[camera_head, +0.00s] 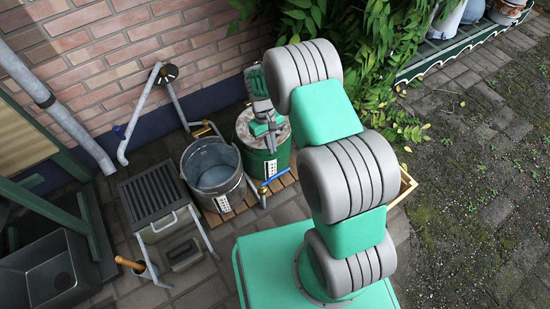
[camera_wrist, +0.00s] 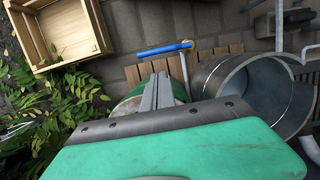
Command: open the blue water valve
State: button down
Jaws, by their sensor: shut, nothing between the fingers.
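A blue lever valve (camera_head: 273,179) sits on a thin grey pipe at the front of the wooden slat base, in front of the green drum. In the wrist view the blue lever (camera_wrist: 163,48) lies nearly level, with a yellow fitting at its right end. My gripper (camera_head: 270,143) hangs over the green drum (camera_head: 262,163), behind the lever in the head view. In the wrist view my gripper's fingers (camera_wrist: 157,84) are together and empty, pointing toward the lever but apart from it.
A grey metal bucket (camera_head: 213,172) stands beside the drum. A wooden crate (camera_wrist: 70,35) lies upper left in the wrist view. A grey pipe (camera_head: 140,115) with a small blue part stands by the brick wall. Leafy plants (camera_head: 370,50) hang behind my arm. Open paving (camera_head: 470,170) lies to the right.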

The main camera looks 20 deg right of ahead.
jog(key=d+b+x, duration=0.1)
jog(key=b+x, duration=0.3)
jog(key=x, duration=0.6)
dwell(0.3)
jog(key=shift+d, duration=0.1)
